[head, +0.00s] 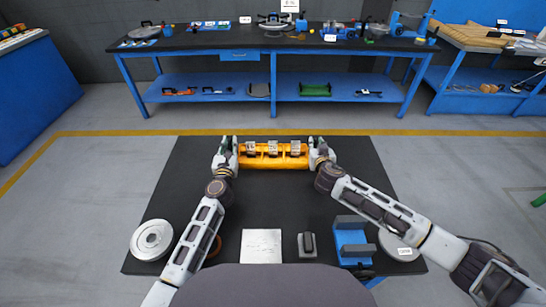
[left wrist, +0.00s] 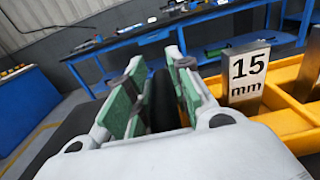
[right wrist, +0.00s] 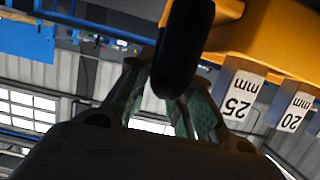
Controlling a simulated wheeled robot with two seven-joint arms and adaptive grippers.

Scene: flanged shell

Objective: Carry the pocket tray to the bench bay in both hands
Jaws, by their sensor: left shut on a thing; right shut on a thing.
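The pocket tray (head: 273,162) is a yellow-orange tray at the far edge of the black table in the head view. Metal blocks stand in its pockets; labels of 15 mm (left wrist: 246,77), 25 mm (right wrist: 239,94) and 20 mm (right wrist: 294,110) show in the wrist views. My left gripper (head: 228,147) is shut on the tray's left black handle (left wrist: 163,103). My right gripper (head: 317,147) is shut on its right black handle (right wrist: 184,42). The tray looks level; I cannot tell its height over the table. The blue bench (head: 240,55) stands beyond, against the wall.
The black table (head: 275,205) holds a round metal flange (head: 152,240), a white sheet (head: 261,246), a small grey block (head: 307,244) and a blue fixture (head: 352,242) near me. Open grey floor with a yellow line (head: 240,133) lies before the bench, whose top holds several items.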

